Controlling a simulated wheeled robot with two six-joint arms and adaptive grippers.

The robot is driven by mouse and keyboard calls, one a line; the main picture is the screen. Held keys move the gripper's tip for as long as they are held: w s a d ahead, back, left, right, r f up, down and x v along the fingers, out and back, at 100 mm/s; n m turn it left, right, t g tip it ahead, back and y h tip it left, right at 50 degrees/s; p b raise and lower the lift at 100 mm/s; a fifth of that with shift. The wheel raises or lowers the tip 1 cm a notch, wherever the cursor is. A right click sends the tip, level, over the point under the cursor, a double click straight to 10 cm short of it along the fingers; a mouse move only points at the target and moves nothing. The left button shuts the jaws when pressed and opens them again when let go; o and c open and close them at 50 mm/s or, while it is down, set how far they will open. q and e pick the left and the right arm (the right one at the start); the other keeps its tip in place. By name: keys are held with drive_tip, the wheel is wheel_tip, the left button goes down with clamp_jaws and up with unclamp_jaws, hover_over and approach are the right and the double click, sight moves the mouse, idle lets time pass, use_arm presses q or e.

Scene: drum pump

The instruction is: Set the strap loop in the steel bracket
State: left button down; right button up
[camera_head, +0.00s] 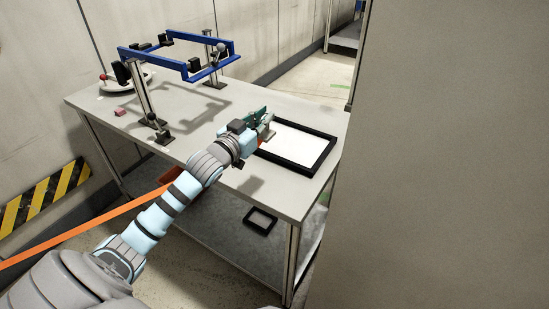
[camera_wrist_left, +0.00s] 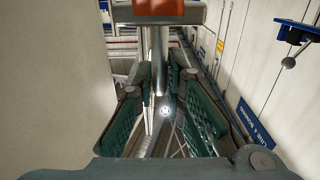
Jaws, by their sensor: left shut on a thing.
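My left gripper (camera_head: 266,124) reaches out over the front of the table, beside the black-rimmed tray. It is shut on what appears to be the strap loop. An orange strap (camera_head: 90,223) runs from the left edge toward my left arm and passes behind it. In the left wrist view, the green fingers of the gripper (camera_wrist_left: 165,112) flank a shiny steel piece (camera_wrist_left: 157,50), with an orange block (camera_wrist_left: 172,10) above it. The loop's exact seating between the fingers is hard to see. I cannot pick out the steel bracket for certain. My right gripper is out of view.
The grey table (camera_head: 215,185) carries a blue frame (camera_head: 150,58) on posts at the back left and a black-rimmed tray (camera_head: 318,160) at the right. A small red block (camera_head: 120,112) lies at the left. A large grey wall (camera_head: 445,160) blocks the right side.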

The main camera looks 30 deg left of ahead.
use_arm(q)
wheel_tip(320, 180, down, 16)
drive_tip(key=b, duration=0.7)
drive_tip(key=shift+d+f, duration=0.1)
drive_tip(key=shift+f, duration=0.15)
drive_tip(key=shift+r, duration=0.2)
drive_tip(key=shift+f, duration=0.15)
drive_tip(key=c, duration=1.7)
unclamp_jaws()
drive_tip(key=shift+o, duration=0.2)
